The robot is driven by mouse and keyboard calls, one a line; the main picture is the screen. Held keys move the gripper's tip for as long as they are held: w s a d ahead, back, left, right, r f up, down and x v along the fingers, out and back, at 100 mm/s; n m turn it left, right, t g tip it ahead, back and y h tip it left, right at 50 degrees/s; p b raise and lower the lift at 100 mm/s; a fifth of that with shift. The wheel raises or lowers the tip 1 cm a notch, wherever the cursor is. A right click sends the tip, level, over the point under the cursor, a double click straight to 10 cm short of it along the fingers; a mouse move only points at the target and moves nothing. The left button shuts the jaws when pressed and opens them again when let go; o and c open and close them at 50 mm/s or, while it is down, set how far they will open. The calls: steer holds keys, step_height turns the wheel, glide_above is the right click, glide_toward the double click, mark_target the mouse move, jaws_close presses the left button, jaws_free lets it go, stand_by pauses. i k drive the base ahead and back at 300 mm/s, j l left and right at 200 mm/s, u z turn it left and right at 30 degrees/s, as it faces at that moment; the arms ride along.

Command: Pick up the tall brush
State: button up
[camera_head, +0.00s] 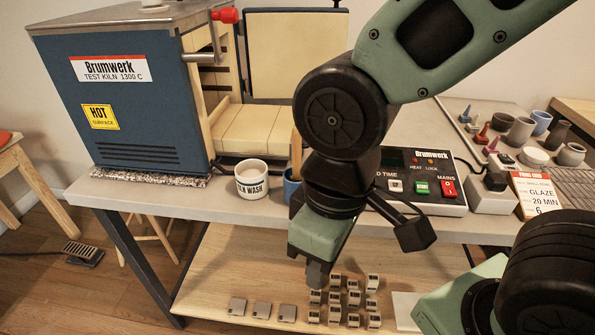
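A tall wooden handle (296,150) stands upright in a blue cup (289,188) on the table, just right of the white wash cup. It may be the tall brush; its lower end is inside the cup and my arm covers its right side. My gripper (318,277) points down in front of the table's front edge, above the lower shelf. It is apart from the handle, to the lower right of it. Its fingers are small and seen edge-on, so I cannot tell whether they are open or shut.
A blue kiln (130,110) with its door open fills the left. The white wash cup (252,180) stands near the table edge. Several small blocks (335,298) lie on the lower shelf (215,265).

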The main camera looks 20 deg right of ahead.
mark_target(296, 138)
steer(key=u, duration=1.05)
steer(key=k+l+u, duration=0.65)
steer(key=k+u, duration=0.15)
steer(key=k+l, duration=0.1)
steer(key=k, duration=0.15)
